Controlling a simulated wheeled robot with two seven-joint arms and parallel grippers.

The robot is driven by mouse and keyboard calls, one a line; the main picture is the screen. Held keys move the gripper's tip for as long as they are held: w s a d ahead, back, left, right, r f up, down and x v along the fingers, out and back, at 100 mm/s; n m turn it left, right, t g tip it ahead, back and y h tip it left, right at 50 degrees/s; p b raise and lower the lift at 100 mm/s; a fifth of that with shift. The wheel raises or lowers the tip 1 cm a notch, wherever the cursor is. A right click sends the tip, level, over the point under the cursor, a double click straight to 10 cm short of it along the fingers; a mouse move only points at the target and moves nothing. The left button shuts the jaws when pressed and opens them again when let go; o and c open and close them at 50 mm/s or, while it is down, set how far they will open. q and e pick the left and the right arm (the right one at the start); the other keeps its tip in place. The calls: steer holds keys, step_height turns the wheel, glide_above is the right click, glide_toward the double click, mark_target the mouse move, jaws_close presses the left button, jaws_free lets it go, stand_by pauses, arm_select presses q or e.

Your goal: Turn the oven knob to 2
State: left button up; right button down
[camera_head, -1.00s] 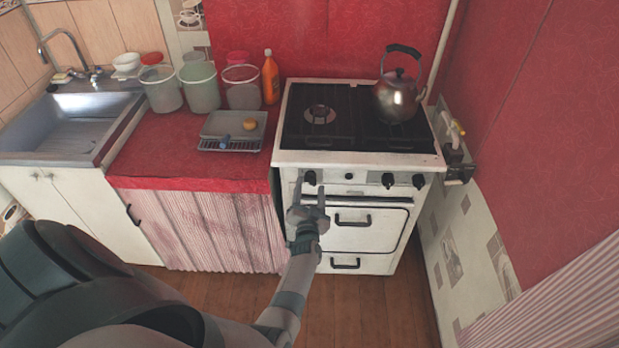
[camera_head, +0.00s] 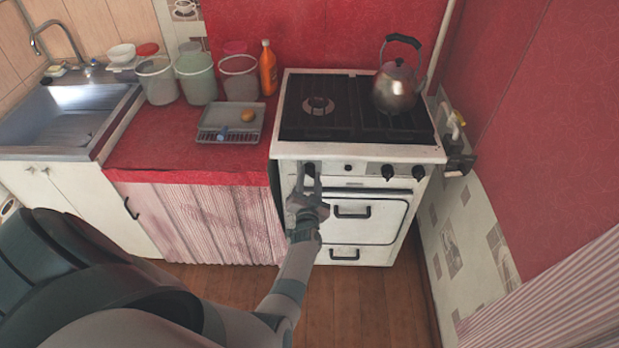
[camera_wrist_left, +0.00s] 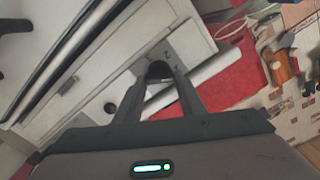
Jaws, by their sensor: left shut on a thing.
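The white stove (camera_head: 372,152) has several black knobs along its front panel. My left gripper (camera_head: 308,176) is at the leftmost knob (camera_head: 310,168), its two fingers pointing up at the panel. In the left wrist view, the black knob (camera_wrist_left: 159,70) sits between the tips of my left gripper (camera_wrist_left: 160,76), which is shut on it. Another dark knob (camera_wrist_left: 110,107) shows beside the fingers there. My right gripper is out of view.
A metal kettle (camera_head: 396,88) stands on the right of the stove top. The oven door handle (camera_head: 352,212) lies just right of my gripper. A red counter (camera_head: 160,150) with a grey tray (camera_head: 230,118), buckets and an orange bottle (camera_head: 267,68) adjoins on the left.

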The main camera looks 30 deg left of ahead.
arm_select(q)
steer(key=shift+n, duration=0.3)
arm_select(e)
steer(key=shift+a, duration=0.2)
arm_select(q)
steer(key=shift+n, duration=0.4)
steer(key=shift+n+b, duration=0.4)
steer(key=shift+n, duration=0.7)
steer(key=n+b, duration=0.1)
steer(key=n, duration=0.4)
steer(key=shift+s+a, duration=0.1)
steer(key=shift+a, duration=0.05)
steer(key=shift+n+b, duration=0.5)
steer(key=shift+n, duration=1)
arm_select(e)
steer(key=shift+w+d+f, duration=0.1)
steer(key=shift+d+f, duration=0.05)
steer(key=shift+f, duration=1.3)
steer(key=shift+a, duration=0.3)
arm_select(q)
steer(key=o, duration=1)
steer(key=shift+o, duration=0.2)
